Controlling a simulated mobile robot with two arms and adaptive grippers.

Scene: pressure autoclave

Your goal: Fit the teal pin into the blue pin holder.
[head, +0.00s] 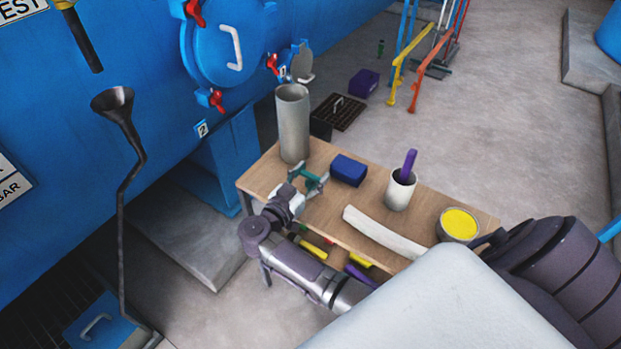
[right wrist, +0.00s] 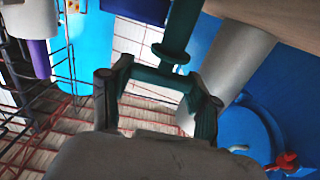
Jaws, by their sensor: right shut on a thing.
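The teal pin (right wrist: 178,35) is held in my right gripper (head: 312,183), which is shut on it above the left end of the wooden table. The pin also shows as a small teal piece in the head view, partly hidden by the fingers. In the right wrist view the gripper (right wrist: 158,88) has the pin between its dark fingers, with a flange on the pin. The blue pin holder (head: 348,170), a dark blue block, sits on the table just right of the gripper and apart from it. Its opening cannot be made out. My left gripper is not in view.
A tall grey cylinder (head: 293,125) stands behind the gripper on the table (head: 330,212). A white cup (head: 399,192) with a purple piece, a curved white strip (head: 383,233) and a yellow-topped can (head: 459,225) stand to the right. The blue autoclave (head: 150,110) rises behind.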

